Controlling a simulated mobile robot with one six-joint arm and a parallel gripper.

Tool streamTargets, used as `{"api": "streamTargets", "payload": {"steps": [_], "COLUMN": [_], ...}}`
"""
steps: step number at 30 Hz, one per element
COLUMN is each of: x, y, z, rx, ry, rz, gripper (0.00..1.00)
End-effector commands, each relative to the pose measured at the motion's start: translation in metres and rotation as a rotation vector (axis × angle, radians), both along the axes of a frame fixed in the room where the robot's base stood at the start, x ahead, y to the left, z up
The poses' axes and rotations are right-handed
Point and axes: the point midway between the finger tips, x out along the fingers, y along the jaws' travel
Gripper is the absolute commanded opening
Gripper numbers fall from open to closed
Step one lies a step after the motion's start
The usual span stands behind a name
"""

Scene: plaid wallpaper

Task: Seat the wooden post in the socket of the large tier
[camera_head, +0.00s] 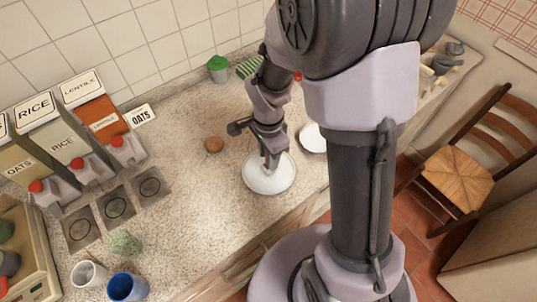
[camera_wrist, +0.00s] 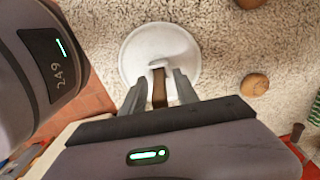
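The large tier, a round white plate (camera_head: 254,181), lies on the counter; it also shows in the wrist view (camera_wrist: 133,59). A narrow brown post (camera_wrist: 159,90) shows between my two fingers in the wrist view, its far end at a small pale piece over the plate's middle. I cannot tell whether it is in the socket or just above it. My gripper (camera_wrist: 159,82) points down over the plate, also in the head view (camera_head: 271,163). Slim gaps seem to show between fingers and post, so whether the fingers grip it is unclear. The post's near end is hidden by my gripper.
A second white plate (camera_head: 313,138) lies right of the large tier, partly behind my arm. A round wooden piece (camera_head: 214,144) lies to the left, also in the wrist view (camera_wrist: 254,85). Labelled dispensers (camera_head: 70,140) and a blue cup (camera_head: 126,287) stand left. The counter between is clear.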

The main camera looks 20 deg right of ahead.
Motion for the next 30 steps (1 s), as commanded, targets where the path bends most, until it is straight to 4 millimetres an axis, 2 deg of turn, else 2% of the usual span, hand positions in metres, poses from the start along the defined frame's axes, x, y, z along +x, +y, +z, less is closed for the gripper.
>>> {"api": "streamTargets", "payload": {"steps": [6, 9, 18, 25, 28, 30], "x": [0.0, 0.001, 0.001, -0.002, -0.018, -0.041], "y": [0.0, 0.0, 0.0, 0.001, 0.007, 0.014], "z": [0.001, 0.014, 0.098, 0.131, 0.17, 0.204], "rx": [0.0, 0.0, 0.0, 0.004, 0.022, 0.027], "ry": [0.0, -0.002, -0.004, -0.016, -0.106, -0.206], "rz": [0.0, -0.001, 0.0, 0.021, 0.161, 0.323], "gripper": [0.36, 0.36, 0.36, 0.36, 0.36, 0.36]}}
